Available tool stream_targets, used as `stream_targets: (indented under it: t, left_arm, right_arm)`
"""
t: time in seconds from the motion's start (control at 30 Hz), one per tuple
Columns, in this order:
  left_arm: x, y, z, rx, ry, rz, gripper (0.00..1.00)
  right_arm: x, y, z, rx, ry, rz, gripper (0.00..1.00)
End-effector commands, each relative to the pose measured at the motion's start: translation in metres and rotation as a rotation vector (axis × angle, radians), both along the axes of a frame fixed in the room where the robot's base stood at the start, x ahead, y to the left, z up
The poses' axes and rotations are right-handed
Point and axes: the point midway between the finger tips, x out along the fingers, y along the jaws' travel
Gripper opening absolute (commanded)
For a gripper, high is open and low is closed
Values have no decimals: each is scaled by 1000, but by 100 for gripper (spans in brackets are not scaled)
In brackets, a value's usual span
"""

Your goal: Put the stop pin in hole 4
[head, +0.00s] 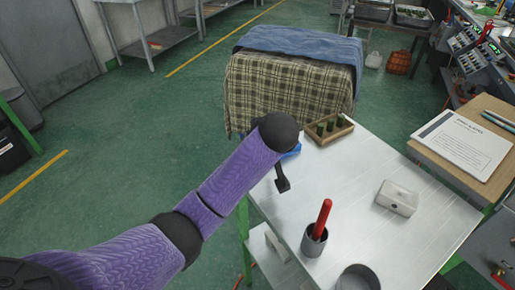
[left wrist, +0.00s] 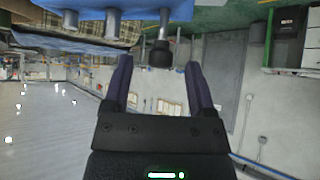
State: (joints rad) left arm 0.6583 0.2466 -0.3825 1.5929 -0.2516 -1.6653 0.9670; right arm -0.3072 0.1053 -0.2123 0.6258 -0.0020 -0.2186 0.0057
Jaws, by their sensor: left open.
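A pin with a dark knob (left wrist: 160,54) on a metallic shaft shows in the left wrist view, which looks upside down. It looks like the stop pin and is joined to a blue block (left wrist: 60,48). My left gripper (left wrist: 158,68) is open, with the knob in the gap between its fingertips; I cannot tell whether it is within reach or beyond them. In the head view the blue block (head: 292,150) is mostly hidden behind my left arm. I cannot tell which hole is number 4. My right gripper is not in view.
Wooden tray (head: 343,130) with several green cylinders stands at the table's back. A cup (head: 313,243) with a red-handled tool, a white block (head: 398,197) and a grey round container (head: 358,278) stand on the metal table (head: 350,175). Its middle is clear. A cloth-covered stand (head: 285,90) is behind.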

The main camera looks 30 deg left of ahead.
Motion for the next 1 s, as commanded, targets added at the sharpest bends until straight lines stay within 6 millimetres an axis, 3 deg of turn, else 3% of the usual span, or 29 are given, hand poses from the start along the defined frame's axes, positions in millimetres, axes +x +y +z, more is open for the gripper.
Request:
stream_targets:
  t: [0.03,0.13,0.43,0.77,1.0]
  left_arm:
    - [4,4,-16,4,3,2,72]
    - [12,12,-31,3,4,2,72]
    - [18,17,-34,1,0,-1,72]
    - [18,16,-34,0,1,-1,2]
    - [18,16,-34,0,2,-1,0]
  right_arm:
    - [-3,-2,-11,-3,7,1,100]
    - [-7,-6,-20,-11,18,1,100]
    - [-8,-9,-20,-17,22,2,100]
    - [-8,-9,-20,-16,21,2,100]
    - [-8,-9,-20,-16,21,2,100]
